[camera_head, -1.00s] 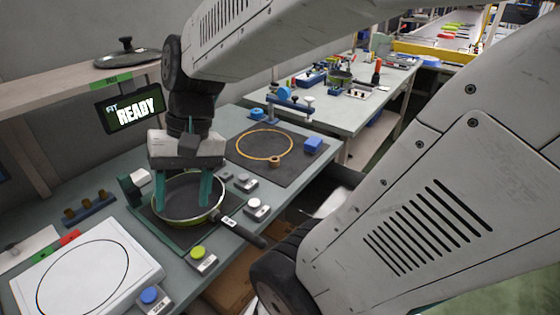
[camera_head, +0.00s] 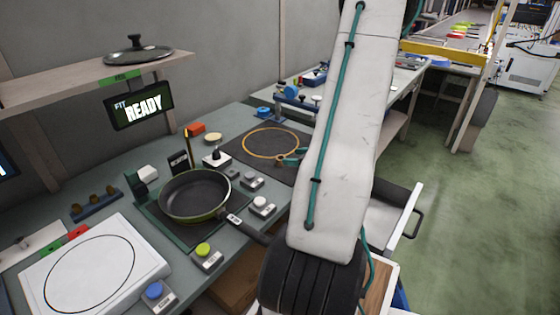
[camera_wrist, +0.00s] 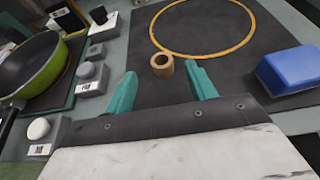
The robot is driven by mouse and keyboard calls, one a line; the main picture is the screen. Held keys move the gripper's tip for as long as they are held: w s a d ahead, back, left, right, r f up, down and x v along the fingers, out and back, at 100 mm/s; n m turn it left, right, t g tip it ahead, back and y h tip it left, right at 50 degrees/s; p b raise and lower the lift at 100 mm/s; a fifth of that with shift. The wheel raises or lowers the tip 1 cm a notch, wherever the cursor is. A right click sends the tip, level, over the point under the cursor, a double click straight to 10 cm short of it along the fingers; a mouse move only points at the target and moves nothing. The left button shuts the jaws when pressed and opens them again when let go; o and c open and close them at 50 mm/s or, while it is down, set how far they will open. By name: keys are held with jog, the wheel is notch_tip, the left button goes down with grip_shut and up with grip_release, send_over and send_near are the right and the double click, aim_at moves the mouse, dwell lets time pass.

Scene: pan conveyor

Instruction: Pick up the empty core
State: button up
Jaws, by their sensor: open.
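The empty core (camera_wrist: 162,64) is a small tan hollow cylinder. It stands upright on the dark mat (camera_wrist: 205,75), just outside the near edge of an orange ring outline. In the wrist view my gripper (camera_wrist: 160,76) is open, with its two teal fingers pointing towards the core. The core shows between and slightly beyond the fingertips, and I cannot tell whether they touch it. In the head view my gripper (camera_head: 293,157) is small at the mat, partly hidden by my arm.
A blue block (camera_wrist: 290,70) lies on the mat to the right of my gripper. A green-rimmed frying pan (camera_head: 195,193) sits on a green base to the left, beside several button boxes. A lid (camera_head: 138,52) rests on the shelf.

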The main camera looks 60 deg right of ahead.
aim_at(278, 158)
jog(key=x, duration=0.7)
jog(key=shift+f, duration=0.5)
jog(key=shift+d, duration=0.1)
jog(key=c, duration=1)
